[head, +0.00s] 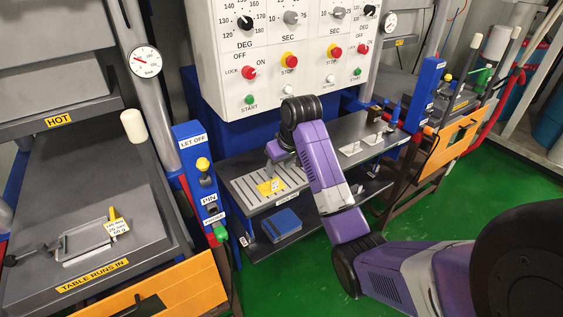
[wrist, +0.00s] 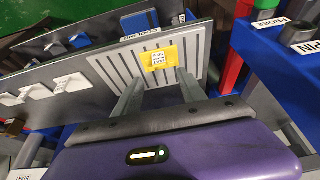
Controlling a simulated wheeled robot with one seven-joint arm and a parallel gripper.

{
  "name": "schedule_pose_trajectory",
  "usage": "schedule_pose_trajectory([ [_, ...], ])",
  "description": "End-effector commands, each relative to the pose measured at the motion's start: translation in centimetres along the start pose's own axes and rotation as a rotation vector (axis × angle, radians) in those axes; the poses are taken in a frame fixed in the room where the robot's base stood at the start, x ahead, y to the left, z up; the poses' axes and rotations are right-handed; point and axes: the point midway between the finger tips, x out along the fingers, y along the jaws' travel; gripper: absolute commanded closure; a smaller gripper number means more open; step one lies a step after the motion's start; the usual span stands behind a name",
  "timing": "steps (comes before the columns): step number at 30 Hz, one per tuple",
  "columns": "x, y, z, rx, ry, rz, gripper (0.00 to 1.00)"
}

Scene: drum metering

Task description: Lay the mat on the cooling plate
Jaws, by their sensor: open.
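The cooling plate (head: 242,188) is a light grey slotted plate at the left end of the bench. It also shows in the wrist view (wrist: 112,71). A small flat yellow piece (head: 270,187) with a white printed label lies on its slots; I take it for the mat, but cannot be sure. It is clear in the wrist view (wrist: 172,52). My gripper (head: 274,153) is open over the plate. In the wrist view my two fingers (wrist: 159,75) are apart, pointing at the yellow piece's near edge, with nothing visible between them.
A blue item (head: 282,223) lies on the lower shelf. White handled pieces (head: 352,149) stand farther right on the bench. The blue LET OFF post (head: 198,165) rises left of the plate. A tray (head: 85,243) with a yellow tag sits on the left press table.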

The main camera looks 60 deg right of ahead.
Motion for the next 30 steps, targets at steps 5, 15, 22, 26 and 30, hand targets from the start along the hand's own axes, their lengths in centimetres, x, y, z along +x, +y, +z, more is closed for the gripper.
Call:
schedule_pose_trajectory([
  [5, -2.3, 0.0, -0.1, 0.000, 0.002, 0.000, 0.52],
  [15, -2.6, -0.7, 0.4, -0.003, 0.005, -0.007, 0.52],
  [22, 2.5, -7.8, 4.1, -0.036, 0.102, -0.067, 0.52],
  [26, 5.0, -12.9, 7.8, -0.054, 0.186, -0.106, 0.52],
  [30, 6.2, -17.2, 12.1, -0.070, 0.267, -0.142, 0.52],
])
